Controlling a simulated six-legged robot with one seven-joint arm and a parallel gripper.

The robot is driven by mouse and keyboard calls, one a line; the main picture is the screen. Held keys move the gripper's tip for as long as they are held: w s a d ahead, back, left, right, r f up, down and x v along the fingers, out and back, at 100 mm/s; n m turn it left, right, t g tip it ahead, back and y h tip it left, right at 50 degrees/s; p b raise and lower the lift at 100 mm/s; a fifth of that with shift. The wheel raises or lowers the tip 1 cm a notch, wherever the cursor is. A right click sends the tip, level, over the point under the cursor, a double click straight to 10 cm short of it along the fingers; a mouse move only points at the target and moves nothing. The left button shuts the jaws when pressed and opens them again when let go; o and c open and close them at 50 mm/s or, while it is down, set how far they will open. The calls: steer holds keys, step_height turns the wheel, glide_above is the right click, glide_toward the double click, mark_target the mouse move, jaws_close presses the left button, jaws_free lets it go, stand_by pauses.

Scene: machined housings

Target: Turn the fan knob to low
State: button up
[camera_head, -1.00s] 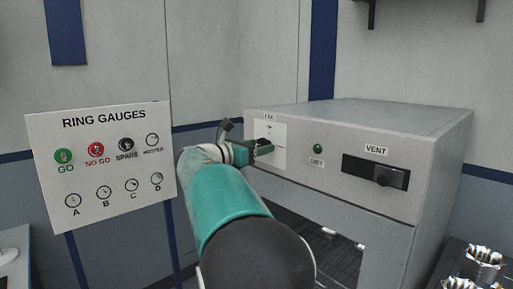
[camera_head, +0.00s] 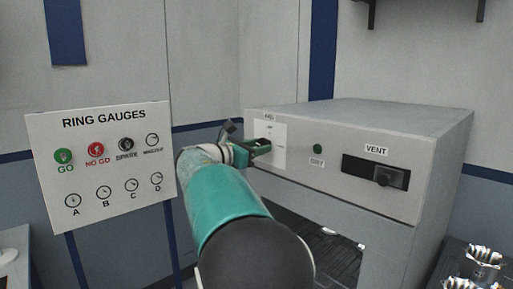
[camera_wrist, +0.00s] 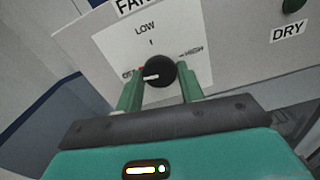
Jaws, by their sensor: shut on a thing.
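The fan knob (camera_wrist: 159,71) is round and black with a white pointer line. In the wrist view the pointer points left, toward the OFF label and its red mark. The LOW label and its tick are above the knob, and HIGH is to its right. My gripper (camera_wrist: 161,77) has one green finger on each side of the knob and is shut on it. In the head view my gripper (camera_head: 262,147) is at the white fan plate (camera_head: 279,153) on the left of the grey housing's front. There the fingers hide most of the knob.
A green DRY button (camera_head: 318,149) and a dark VENT slider (camera_head: 383,180) are to the right on the same front. A RING GAUGES board (camera_head: 100,160) stands to the left of my arm. Shiny metal parts (camera_head: 484,258) are at the lower right.

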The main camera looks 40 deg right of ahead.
steer(key=shift+m, duration=8)
steer(key=o, duration=1)
steer(key=shift+a, duration=0.1)
steer(key=a, duration=1.3)
steer(key=shift+s+a, duration=0.2)
steer(key=shift+a, duration=0.15)
